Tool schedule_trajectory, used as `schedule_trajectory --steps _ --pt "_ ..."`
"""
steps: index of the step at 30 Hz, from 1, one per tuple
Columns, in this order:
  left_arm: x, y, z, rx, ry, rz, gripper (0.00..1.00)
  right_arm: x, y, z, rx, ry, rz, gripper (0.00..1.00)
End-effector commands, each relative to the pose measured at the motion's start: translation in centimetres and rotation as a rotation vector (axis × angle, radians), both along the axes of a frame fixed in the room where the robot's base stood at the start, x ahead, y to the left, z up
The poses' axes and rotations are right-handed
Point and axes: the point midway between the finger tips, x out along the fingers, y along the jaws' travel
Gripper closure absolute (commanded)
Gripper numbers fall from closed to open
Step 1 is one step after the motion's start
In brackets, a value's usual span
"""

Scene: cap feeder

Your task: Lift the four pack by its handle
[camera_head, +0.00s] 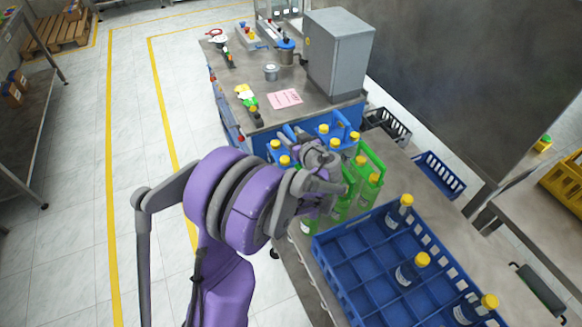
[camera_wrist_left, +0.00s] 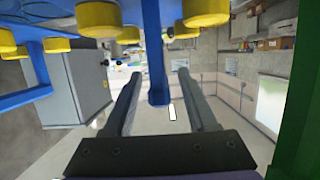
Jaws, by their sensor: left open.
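In the left wrist view, which is upside down, my left gripper (camera_wrist_left: 158,92) is open. A blue upright bar of a carrier (camera_wrist_left: 155,50) shows between its two fingers; I cannot tell whether they touch it. My right gripper is out of view.
A blue crate (camera_head: 335,262) with a few bottles sits close in front. A grey cabinet (camera_head: 338,55), a pink sheet (camera_head: 285,98) and small tools occupy the bench behind. A green surface (camera_wrist_left: 300,110) stands close at the right of the wrist view.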

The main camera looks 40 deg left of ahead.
Motion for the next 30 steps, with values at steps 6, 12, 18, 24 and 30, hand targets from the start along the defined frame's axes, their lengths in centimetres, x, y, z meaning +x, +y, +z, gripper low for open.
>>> schedule_trajectory --steps 6,12,18,24,30 --pt "0.01 0.03 -0.04 0.000 0.000 -0.001 0.44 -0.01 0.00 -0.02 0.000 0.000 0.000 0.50" --pt "0.01 0.01 -0.03 0.000 0.000 -0.001 0.80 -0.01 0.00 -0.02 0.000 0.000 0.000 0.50" --pt "0.02 0.00 -0.03 0.000 0.000 -0.001 1.00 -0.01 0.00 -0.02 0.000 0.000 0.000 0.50" --pt "0.02 0.00 -0.01 0.000 0.000 -0.001 1.00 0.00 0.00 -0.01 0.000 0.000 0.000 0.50" --pt "0.03 -0.01 -0.01 0.000 0.000 -0.001 1.00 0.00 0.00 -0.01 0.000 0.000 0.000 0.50"
